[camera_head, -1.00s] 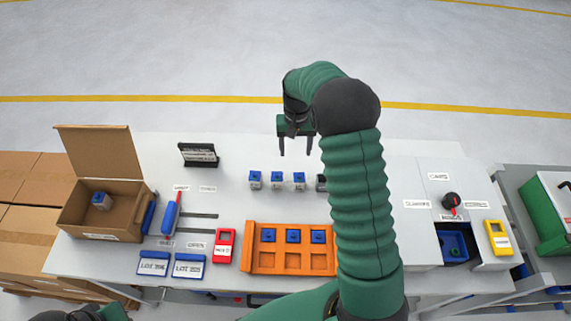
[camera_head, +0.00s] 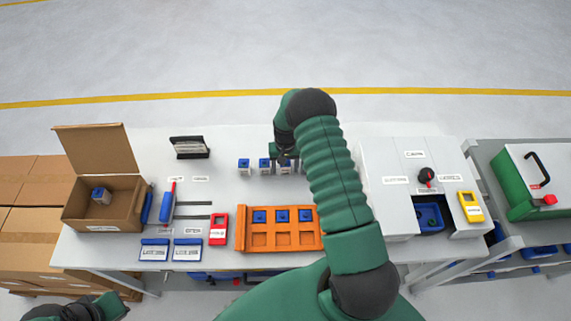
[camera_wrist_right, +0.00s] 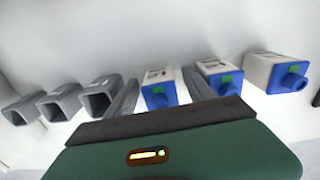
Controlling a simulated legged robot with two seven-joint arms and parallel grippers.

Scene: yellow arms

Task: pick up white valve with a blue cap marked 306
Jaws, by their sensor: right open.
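Three white valves with blue caps stand in a row at the back middle of the table. In the head view the left one (camera_head: 244,166) and the middle one (camera_head: 265,165) show clearly; the right one (camera_head: 285,169) is partly covered by my right gripper (camera_head: 287,160). In the right wrist view my right gripper (camera_wrist_right: 159,92) is open, its two grey fingers on either side of the end valve (camera_wrist_right: 158,91). The other two valves (camera_wrist_right: 218,78) (camera_wrist_right: 275,72) stand beyond one finger. The markings are too small to read. Part of my left arm shows at the bottom left; its jaws cannot be made out.
Several grey square hollow pieces (camera_wrist_right: 103,97) stand beside the valves. An orange rack (camera_head: 243,230) with blue-topped parts is in front. A cardboard box (camera_head: 128,208) stands left, a black sign (camera_head: 191,148) behind, a grey machine housing (camera_head: 385,205) right.

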